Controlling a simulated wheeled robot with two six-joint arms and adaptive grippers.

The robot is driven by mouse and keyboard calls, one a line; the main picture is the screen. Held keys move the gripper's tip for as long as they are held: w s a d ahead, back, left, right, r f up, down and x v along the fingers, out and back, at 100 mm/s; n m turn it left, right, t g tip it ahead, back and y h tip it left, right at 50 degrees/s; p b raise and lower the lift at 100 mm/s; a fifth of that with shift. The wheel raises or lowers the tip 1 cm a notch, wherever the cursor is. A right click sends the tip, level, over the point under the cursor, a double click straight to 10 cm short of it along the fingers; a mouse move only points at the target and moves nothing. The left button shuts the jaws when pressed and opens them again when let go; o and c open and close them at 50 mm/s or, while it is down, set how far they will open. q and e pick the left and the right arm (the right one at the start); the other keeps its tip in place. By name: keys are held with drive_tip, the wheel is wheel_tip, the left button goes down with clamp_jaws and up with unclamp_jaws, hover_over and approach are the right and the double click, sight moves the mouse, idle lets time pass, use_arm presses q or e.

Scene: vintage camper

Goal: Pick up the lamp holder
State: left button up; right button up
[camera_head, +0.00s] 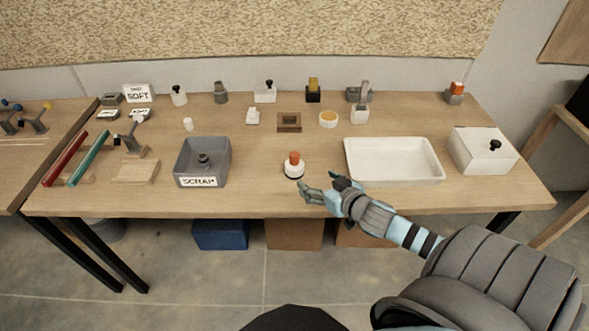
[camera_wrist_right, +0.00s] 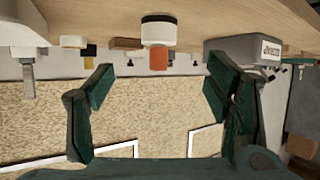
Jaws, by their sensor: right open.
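A round white holder with a dark base and an orange-red top (camera_head: 293,168) stands upright near the front middle of the workbench; I take it to be the lamp holder. In the right wrist view, which is upside down, the white holder (camera_wrist_right: 158,34) appears beyond and between the fingers. My right gripper (camera_head: 319,186) is open and empty, just right of the holder and nearer the bench's front edge. Its two green fingers (camera_wrist_right: 160,72) are spread wide and apart from the holder. My left gripper is not in view.
A grey bin (camera_head: 181,164) labelled SCRAP, with a dark piece inside, stands left of the holder. A white tray (camera_head: 347,160) and a white box (camera_head: 478,155) are to the right. Small parts line the back. The bench (camera_head: 255,195) is clear around the holder.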

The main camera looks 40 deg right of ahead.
sight(297, 166)
drive_tip(key=b+x, duration=0.2)
drive_tip(key=x, duration=0.2)
drive_tip(key=b+x, duration=0.2)
drive_tip(key=x, duration=0.3)
drive_tip(key=b+x, duration=0.2)
drive_tip(key=x, duration=0.3)
drive_tip(key=shift+w+d+r+b, duration=0.15)
drive_tip(key=shift+w+r+b, duration=0.15)
drive_tip(key=shift+b, duration=0.1)
drive_tip(key=shift+w, duration=0.15)
drive_tip(key=shift+r, duration=0.1)
drive_tip(key=c, duration=1.4)
